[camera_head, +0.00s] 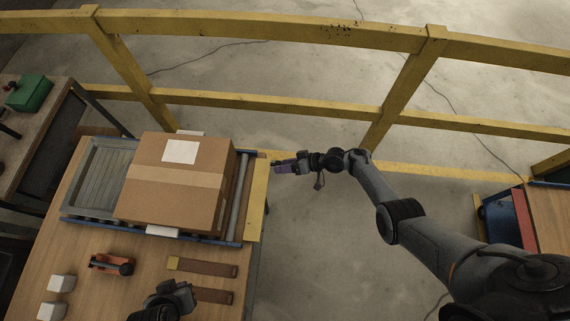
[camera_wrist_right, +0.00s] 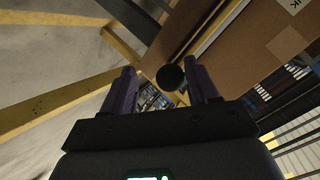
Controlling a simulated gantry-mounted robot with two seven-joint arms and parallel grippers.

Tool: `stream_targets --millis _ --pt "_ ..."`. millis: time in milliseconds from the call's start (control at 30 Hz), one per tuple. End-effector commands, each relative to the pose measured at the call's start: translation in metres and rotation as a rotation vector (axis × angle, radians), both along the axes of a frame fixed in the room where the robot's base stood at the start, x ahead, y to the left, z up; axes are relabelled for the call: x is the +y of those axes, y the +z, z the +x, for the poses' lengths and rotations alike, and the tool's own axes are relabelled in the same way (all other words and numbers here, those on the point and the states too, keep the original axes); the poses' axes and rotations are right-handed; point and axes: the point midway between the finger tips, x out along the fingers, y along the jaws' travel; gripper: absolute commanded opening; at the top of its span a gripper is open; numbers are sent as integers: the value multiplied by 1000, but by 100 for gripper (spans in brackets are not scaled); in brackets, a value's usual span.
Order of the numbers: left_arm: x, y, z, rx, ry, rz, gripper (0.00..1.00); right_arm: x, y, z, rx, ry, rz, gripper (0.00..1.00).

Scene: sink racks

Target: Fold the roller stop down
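The roller stop is the long yellow plate (camera_head: 258,203) along the right end of the roller conveyor (camera_head: 243,190), beside the cardboard box (camera_head: 175,180). From above I cannot tell its exact tilt. My right gripper (camera_head: 281,167) is just right of the plate's far end. In the right wrist view my right gripper (camera_wrist_right: 162,76) has its purple fingers apart. A round black knob (camera_wrist_right: 171,77) shows in the gap between them, beside a yellow strip; I cannot tell whether they touch it. My left gripper (camera_head: 178,294) is low over the table, its opening unclear.
The box covers much of the rollers; a grey slatted section (camera_head: 100,175) lies left of it. An orange tool (camera_head: 111,264), white blocks (camera_head: 62,283) and brown strips (camera_head: 203,267) lie on the wooden table (camera_head: 130,290). A yellow railing (camera_head: 270,103) runs behind. Floor right of the table is open.

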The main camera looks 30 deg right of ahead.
Motion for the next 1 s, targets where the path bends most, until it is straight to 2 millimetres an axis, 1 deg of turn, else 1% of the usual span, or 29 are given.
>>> stream_targets --millis 200,333,467,600,733,900,1000 --pt "0 2 0 0 1 -1 0 -2 4 1 -5 -2 2 58" --pt "-1 7 0 1 3 -4 0 -9 10 -3 -7 -3 1 58" --pt "-2 14 0 0 5 -9 0 -23 20 -12 -6 -2 -1 58" --pt "-3 21 0 1 9 -14 0 -42 30 -25 -5 -2 -2 58" --pt "-3 25 0 1 9 -14 0 -58 39 -35 -4 -2 -2 58" --pt "-3 28 0 1 8 -13 0 -72 47 -46 -3 0 -1 58" --pt "-3 29 0 2 7 -11 0 -77 50 -49 -1 0 0 58"
